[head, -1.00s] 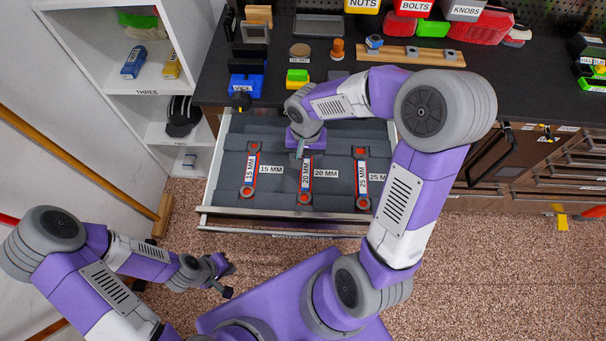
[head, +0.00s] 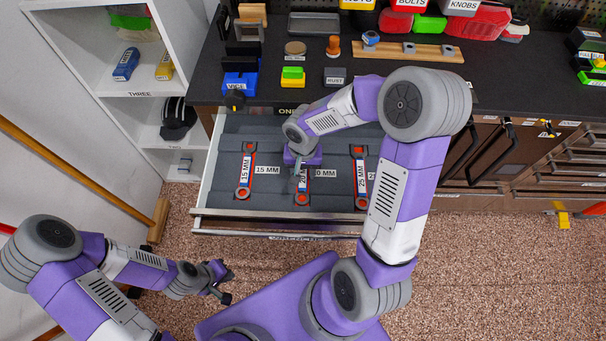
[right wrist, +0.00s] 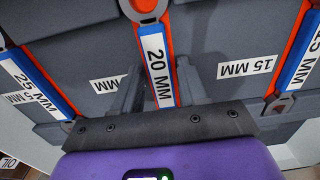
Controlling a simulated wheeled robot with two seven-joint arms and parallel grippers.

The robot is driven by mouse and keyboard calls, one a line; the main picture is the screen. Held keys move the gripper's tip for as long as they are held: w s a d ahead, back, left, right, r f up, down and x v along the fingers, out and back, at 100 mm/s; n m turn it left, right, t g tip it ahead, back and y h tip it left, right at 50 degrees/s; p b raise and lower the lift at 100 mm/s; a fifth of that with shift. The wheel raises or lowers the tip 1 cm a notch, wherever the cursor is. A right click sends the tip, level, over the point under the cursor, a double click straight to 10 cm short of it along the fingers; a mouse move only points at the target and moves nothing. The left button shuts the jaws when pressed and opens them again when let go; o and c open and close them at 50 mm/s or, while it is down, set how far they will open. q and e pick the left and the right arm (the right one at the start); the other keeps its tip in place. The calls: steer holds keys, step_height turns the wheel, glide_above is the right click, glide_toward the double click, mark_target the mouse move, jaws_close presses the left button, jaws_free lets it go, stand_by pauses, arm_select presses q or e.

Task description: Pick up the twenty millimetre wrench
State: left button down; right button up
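The 20 mm wrench (head: 302,186) lies in a grey foam slot with red edging in the open drawer, between the 15 mm wrench (head: 246,168) and the 25 mm wrench (head: 361,178). My right gripper (head: 301,168) is over its middle and hides part of its label. In the right wrist view the 20 mm wrench (right wrist: 156,65) runs between the two fingers of my right gripper (right wrist: 160,85). The fingers are apart, one on each side, with gaps to the wrench. My left gripper (head: 226,284) is open and empty, over the floor in front of the drawer.
The open drawer (head: 275,216) sits under a dark worktop (head: 395,58) holding a blue vice, small blocks and bins. A white shelf unit (head: 192,85) stands left of the drawer.

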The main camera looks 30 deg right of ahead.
jaws_close()
steer(key=shift+r, duration=0.1)
